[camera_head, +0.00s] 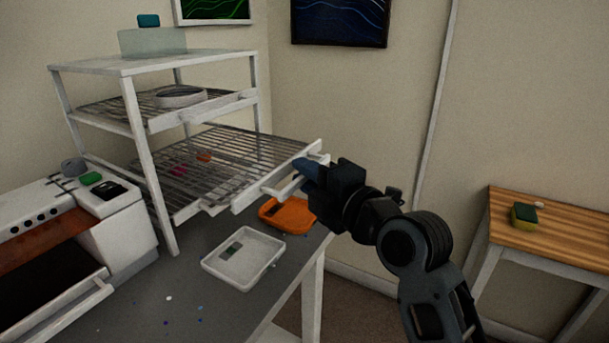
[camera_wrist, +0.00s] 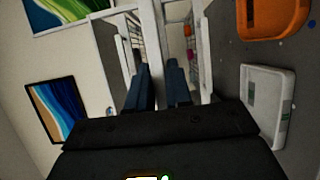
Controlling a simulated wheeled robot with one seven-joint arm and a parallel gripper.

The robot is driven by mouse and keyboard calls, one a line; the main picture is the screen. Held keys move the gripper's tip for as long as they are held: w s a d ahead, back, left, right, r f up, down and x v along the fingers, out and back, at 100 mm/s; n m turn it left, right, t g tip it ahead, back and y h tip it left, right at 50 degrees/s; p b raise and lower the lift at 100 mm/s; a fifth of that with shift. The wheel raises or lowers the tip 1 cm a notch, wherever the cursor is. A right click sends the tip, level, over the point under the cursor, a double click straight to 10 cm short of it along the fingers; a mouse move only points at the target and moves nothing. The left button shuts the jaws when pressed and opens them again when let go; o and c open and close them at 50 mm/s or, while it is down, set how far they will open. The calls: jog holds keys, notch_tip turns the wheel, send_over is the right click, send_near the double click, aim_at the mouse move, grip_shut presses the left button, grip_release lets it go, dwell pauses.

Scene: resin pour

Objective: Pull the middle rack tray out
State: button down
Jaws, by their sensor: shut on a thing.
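The white rack (camera_head: 140,150) stands on the grey bench at the left of the head view. Its middle tray (camera_head: 250,150), a wire grid with a white front bar, sticks out past the rack's front posts toward the right and looks level. My gripper (camera_head: 303,172) is at the tray's front, shut on its white handle (camera_head: 280,188). In the wrist view my gripper's two dark fingers (camera_wrist: 159,78) lie on either side of a white bar (camera_wrist: 154,45). The exact contact is partly hidden by the fingers.
An upper tray holds a round dish (camera_head: 181,96). Small pink (camera_head: 179,171) and orange (camera_head: 204,157) pieces show through the wires. Below the middle tray are an orange tray (camera_head: 287,214) and a white tray (camera_head: 244,258). A wooden table (camera_head: 560,232) stands at the right.

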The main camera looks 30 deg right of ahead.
jog(key=c, duration=1.1)
grip_release()
jog(key=shift+s+d+b, duration=0.25)
jog(key=shift+s+b, duration=0.15)
jog(key=shift+s, duration=1.55)
jog(key=shift+s+d+b, duration=0.2)
jog(key=shift+s+b, duration=0.2)
jog(key=shift+s, duration=1.5)
jog(key=s+a+f+m+g+h, duration=0.2)
jog(key=s+f+m, duration=0.9)
jog(key=s+f, duration=0.4)
jog(key=s+a+m, duration=0.1)
jog(key=s+m, duration=0.1)
jog(key=s, duration=0.4)
jog(key=s+a+f+m, duration=0.1)
jog(key=s+m, duration=0.2)
jog(key=s, duration=0.4)
jog(key=s+a+m+g, duration=0.1)
jog(key=s+m, duration=0.2)
jog(key=s, duration=0.3)
jog(key=shift+s+a+f, duration=0.2)
jog(key=shift+s, duration=0.05)
